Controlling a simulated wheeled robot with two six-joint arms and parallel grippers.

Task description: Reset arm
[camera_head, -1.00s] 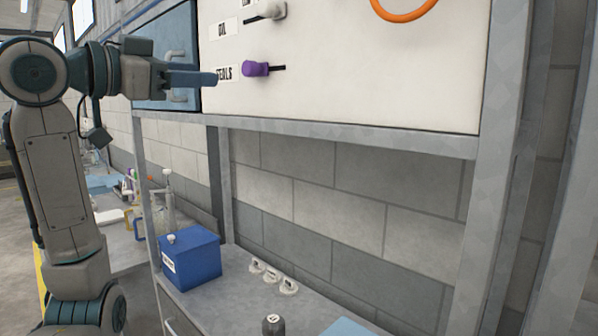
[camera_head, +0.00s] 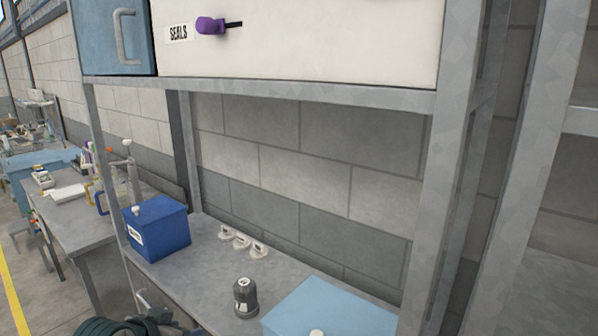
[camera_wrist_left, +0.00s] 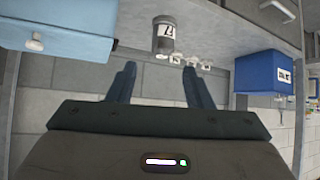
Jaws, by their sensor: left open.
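My left gripper (camera_wrist_left: 159,66) is open in the left wrist view, its two dark blue-grey fingers apart with nothing held between them. In the head view only a dark piece of my left arm shows at the bottom left edge. The wrist picture appears upside down, with the bench along its top. A grey bottle with a white label (camera_wrist_left: 164,36) appears just beyond the fingertips, with a visible gap. It also stands on the bench in the head view (camera_head: 245,298). My right gripper is not in view.
On the grey bench (camera_head: 205,268) stand a blue box (camera_head: 160,235), several small white fittings (camera_head: 242,240) and a light blue box (camera_head: 330,308). Above is a white panel (camera_head: 340,45) with a purple plug (camera_head: 209,26) beside a SEALS label. Metal posts (camera_head: 447,180) stand at right.

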